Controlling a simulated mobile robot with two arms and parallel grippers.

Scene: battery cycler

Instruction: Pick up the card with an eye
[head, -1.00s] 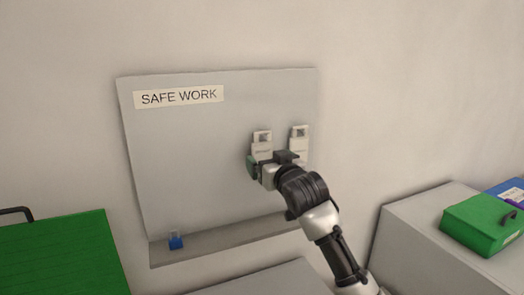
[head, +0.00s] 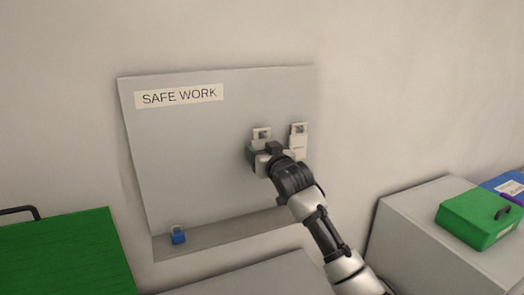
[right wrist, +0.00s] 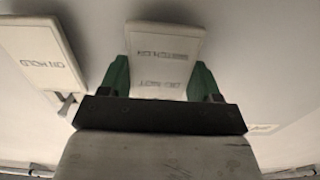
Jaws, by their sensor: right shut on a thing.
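Two pale cards hang side by side on the grey board, the left card (head: 262,134) and the right card (head: 299,141). Each has a dark opening near its top; I cannot make out an eye picture. My right gripper (head: 259,154) is at the left card and covers its lower part. In the right wrist view, the green fingertips of the right gripper (right wrist: 165,80) are shut on this card (right wrist: 163,55), one on each side edge. It bears two lines of small, hard-to-read print. The other card (right wrist: 42,58) is to the left, apart from the fingers. My left gripper is not in view.
The grey board (head: 200,150) has a "SAFE WORK" label (head: 180,95) and a bottom ledge with a blue padlock (head: 178,235). A green surface (head: 60,255) is at left. A green case (head: 480,220) and a blue item (head: 508,186) are on a grey cabinet (head: 415,235).

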